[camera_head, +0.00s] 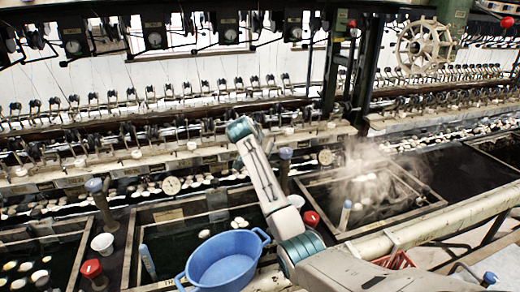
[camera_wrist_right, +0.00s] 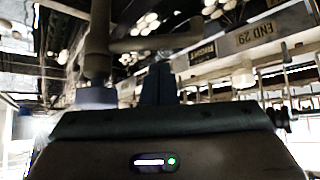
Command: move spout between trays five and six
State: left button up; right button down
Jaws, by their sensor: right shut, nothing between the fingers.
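A standpipe with a blue cap (camera_head: 285,154) stands behind my right forearm in the head view, between two basins; I take it for the spout's post. In the right wrist view, a post (camera_wrist_right: 97,40) with a blue-grey collar (camera_wrist_right: 95,97) rises left of my fingers, and a horizontal pipe (camera_wrist_right: 155,43) crosses above them. I cannot tell for sure that this is the same spout. My right gripper (camera_wrist_right: 160,82) is shut and empty, near the pipe; contact is unclear. In the head view it is hidden by my arm. My left gripper is not in view. Tray numbers are not legible.
A blue tub (camera_head: 226,262) stands at the front of the basins. A steaming basin (camera_head: 420,207) lies to the right. Another blue-capped pipe (camera_head: 95,186) stands left. Red-capped valves (camera_head: 91,268) and a long pale rail (camera_head: 430,221) line the front. An upside-down "END 29" sign (camera_wrist_right: 254,36) shows.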

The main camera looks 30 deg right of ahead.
jog(key=shift+p+x, duration=0.35)
jog(key=shift+x, duration=2)
jog(key=shift+r, duration=0.1)
jog(key=shift+s+a+r+n+t+p, duration=0.15)
jog(key=shift+a+n+t+p, duration=0.3)
jog(key=shift+p, duration=0.45)
jog(key=s+a+n+y+p, duration=0.1)
jog(key=n+p, duration=0.1)
jog(key=p, duration=0.1)
jog(key=s+a+n+t+y+p, duration=0.1)
jog(key=s+n+p, duration=0.1)
jog(key=p, duration=0.1)
jog(key=s+a+n+t+y+p, duration=0.1)
jog(key=n+y+p, duration=0.1)
jog(key=n+p, duration=0.1)
jog(key=shift+s+t, duration=0.15)
jog(key=shift+t, duration=0.1)
jog(key=shift+f+p, duration=0.25)
jog(key=shift+p, duration=0.05)
